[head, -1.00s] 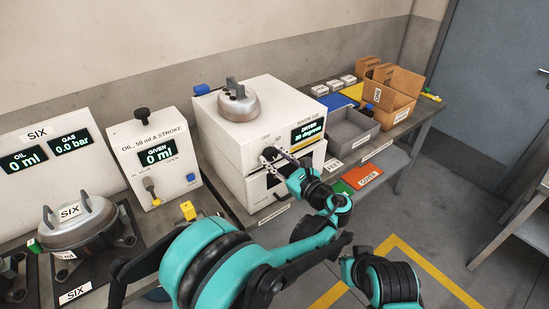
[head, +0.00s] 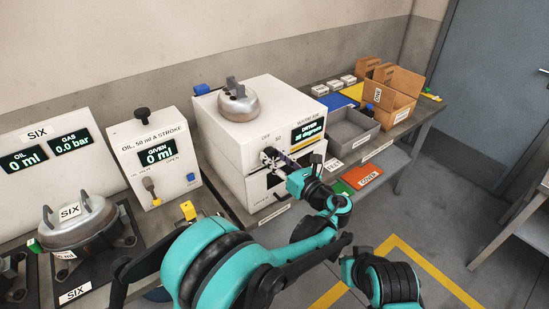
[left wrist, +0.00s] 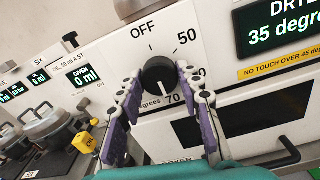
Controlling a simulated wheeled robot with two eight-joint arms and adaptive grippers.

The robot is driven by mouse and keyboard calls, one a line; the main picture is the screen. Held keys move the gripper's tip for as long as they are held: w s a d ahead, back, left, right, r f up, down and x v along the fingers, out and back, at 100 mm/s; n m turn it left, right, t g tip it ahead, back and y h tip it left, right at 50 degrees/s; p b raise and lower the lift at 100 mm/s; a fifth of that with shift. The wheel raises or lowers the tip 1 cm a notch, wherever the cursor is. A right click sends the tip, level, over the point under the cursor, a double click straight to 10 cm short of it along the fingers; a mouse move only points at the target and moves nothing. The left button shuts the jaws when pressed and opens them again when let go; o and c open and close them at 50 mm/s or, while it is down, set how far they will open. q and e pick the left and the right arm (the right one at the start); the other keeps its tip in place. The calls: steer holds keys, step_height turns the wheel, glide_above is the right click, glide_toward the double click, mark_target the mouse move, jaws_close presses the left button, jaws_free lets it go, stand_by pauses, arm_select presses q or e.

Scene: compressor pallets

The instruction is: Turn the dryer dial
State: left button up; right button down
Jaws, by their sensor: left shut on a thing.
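The dryer (head: 250,125) is a white box with a lit display (head: 309,130) that reads 35 degrees in the left wrist view (left wrist: 280,30). Its black round dial (left wrist: 158,74) has OFF, 50 and 70 marked around it. A white mark on the dial's lower edge points down towards 70. My left gripper (head: 273,157) is at the dryer front. In the left wrist view its two purple-padded fingers (left wrist: 161,84) are on either side of the dial, shut on it. The fingers hide part of the scale. My right gripper is not in view.
A metal lidded pot (head: 238,102) stands on the dryer. An oil unit (head: 155,160) and a pot labelled SIX (head: 75,228) are on the left. A grey bin (head: 350,132) and a cardboard box (head: 398,95) stand on the bench at the right.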

arm_select(q)
steer(key=o, duration=1.1)
steer(key=shift+a, duration=0.1)
steer(key=shift+o, duration=0.2)
step_height(320, 180, up, 10)
